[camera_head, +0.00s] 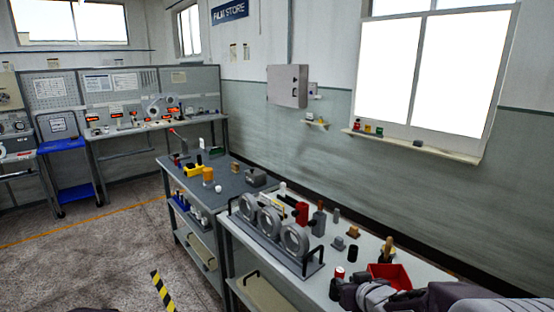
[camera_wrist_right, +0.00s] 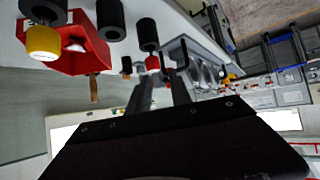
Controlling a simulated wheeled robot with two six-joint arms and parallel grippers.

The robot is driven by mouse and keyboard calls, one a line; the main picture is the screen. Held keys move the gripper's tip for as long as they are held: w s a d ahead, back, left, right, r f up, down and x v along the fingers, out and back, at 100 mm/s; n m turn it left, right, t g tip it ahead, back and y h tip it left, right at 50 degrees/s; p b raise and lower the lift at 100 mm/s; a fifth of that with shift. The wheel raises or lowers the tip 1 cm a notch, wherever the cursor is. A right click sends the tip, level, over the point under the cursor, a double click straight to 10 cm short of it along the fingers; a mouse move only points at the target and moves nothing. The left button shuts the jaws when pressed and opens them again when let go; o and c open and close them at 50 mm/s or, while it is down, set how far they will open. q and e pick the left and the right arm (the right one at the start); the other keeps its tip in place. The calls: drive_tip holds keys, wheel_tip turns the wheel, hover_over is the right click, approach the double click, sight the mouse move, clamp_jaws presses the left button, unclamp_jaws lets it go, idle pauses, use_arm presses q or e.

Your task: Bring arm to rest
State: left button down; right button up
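My right arm comes in from the bottom right of the head view, low over the near end of the grey bench. Its gripper (camera_head: 343,290) is beside a red bin (camera_head: 398,274). In the right wrist view the two dark fingers (camera_wrist_right: 162,90) stand apart with a gap and nothing visible between them. The red bin also shows there (camera_wrist_right: 88,52), upper left, with a yellow-ended dark roll (camera_wrist_right: 43,40) by it. A small dark shape at the bottom left edge of the head view may be part of my left arm; no left gripper shows.
A rack with three grey rings (camera_head: 270,228) stands on the bench. A black cylinder (camera_head: 353,254), a red-topped piece (camera_head: 338,272) and small blocks lie close to my right gripper. A second table (camera_head: 232,178) adjoins behind. Open floor (camera_head: 90,260) lies left.

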drive_tip(key=s+f+g, duration=0.5)
drive_tip(key=s, duration=0.6)
drive_tip(key=s+a+f+m+g+h, duration=0.1)
drive_tip(key=s+f+g, duration=0.3)
drive_tip(key=s, duration=0.6)
drive_tip(key=shift+s+a+f+m+g, duration=0.15)
drive_tip(key=shift+s+f+m+g, duration=0.15)
drive_tip(key=shift+s+f+g, duration=0.1)
